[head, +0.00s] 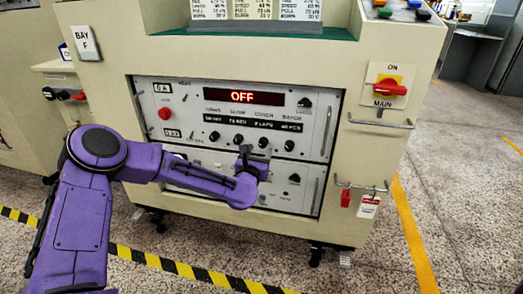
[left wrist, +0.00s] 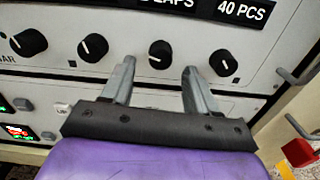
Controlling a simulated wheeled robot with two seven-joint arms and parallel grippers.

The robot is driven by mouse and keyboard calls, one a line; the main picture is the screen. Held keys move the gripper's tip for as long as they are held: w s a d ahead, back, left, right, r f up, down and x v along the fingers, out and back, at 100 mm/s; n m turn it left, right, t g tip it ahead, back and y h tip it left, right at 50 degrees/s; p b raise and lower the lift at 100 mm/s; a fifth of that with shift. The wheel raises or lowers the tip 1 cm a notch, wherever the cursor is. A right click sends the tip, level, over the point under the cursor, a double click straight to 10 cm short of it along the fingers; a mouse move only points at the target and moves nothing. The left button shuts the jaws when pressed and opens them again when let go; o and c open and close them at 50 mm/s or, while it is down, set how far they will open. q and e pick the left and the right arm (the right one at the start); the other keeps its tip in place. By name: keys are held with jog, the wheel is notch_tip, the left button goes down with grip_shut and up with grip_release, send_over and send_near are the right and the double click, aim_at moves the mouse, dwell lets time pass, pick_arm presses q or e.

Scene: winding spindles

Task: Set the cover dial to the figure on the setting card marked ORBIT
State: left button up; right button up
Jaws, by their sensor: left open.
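The cover dial (head: 263,142) is a round black knob with a white pointer line, third in a row below the plates. It shows in the left wrist view (left wrist: 159,54) under a plate ending in LAPS. My left gripper (head: 250,154) is at the panel, just below that row. In the left wrist view its open fingers (left wrist: 158,72) are empty, the cover dial showing between and beyond their tips; contact cannot be told. Three setting cards, left (head: 209,9), middle (head: 252,9) and right (head: 300,9), stand on the top ledge; their headings are cut off. My right gripper is out of view.
Other knobs flank the dial, including the batch dial (left wrist: 222,62) close on the right. The red display (head: 243,97) reads OFF. A red main switch (head: 390,88) and metal rails are on the cabinet's right. The lower panel (head: 290,190) carries small controls.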

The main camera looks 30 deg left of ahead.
aim_at(262, 146)
pick_arm(q)
jog(key=shift+x, duration=1.95)
jog(key=c, duration=1)
jog(key=shift+c, duration=0.2)
